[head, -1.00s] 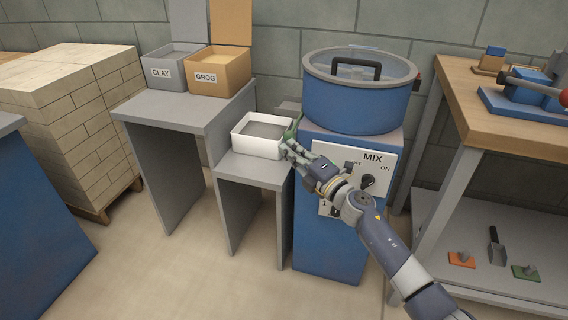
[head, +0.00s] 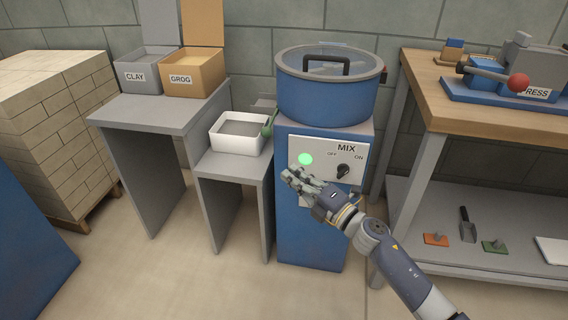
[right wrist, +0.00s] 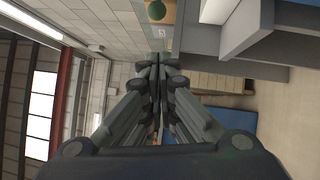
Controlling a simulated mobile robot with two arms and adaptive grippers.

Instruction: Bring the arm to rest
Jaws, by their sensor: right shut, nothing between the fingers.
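My right gripper (head: 290,176) hangs in front of the blue mixer stand, just below and left of the MIX panel (head: 327,160). It is shut and empty; in the right wrist view its fingers (right wrist: 157,62) meet. The panel has a lit green lamp (head: 305,159) and a black knob (head: 344,171) near ON. The blue mixer drum (head: 328,98) sits above with its lid on. My left gripper is not in view.
A white tray (head: 228,146) with a green-knobbed lever (head: 267,131) beside it stands on a low grey stand. CLAY (head: 135,77) and GROG (head: 181,79) bins stand left. A workbench (head: 455,115) with a press (head: 512,85) is right. Open floor lies in front.

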